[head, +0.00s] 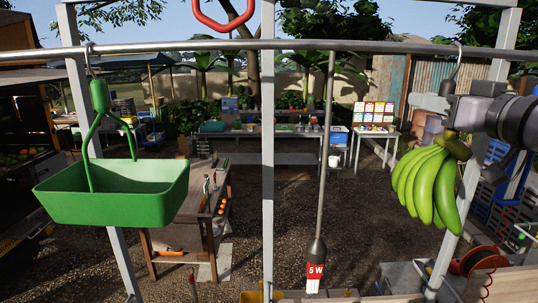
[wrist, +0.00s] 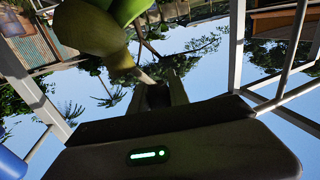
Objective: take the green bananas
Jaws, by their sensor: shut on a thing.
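The bunch of green bananas (head: 430,185) hangs at the right in the head view, below the metal bar, with its brown stem end (head: 455,147) at the top. My gripper (head: 452,112) reaches in from the right and is shut on the bunch at its stem, just below a hook on the bar. In the wrist view, the bananas and their thick stem end (wrist: 90,28) fill the upper left, close in front of my dark gripper (wrist: 163,95). Whether the stem still hangs on the hook is hidden by the gripper.
A metal bar (head: 350,46) crosses the top, with a hook (head: 456,62) above the bananas. A green basket (head: 110,195) hangs at the left. A hanging rod (head: 325,150) with a "5 W" tag and upright posts (head: 268,150) stand between. Tables and a yard lie behind.

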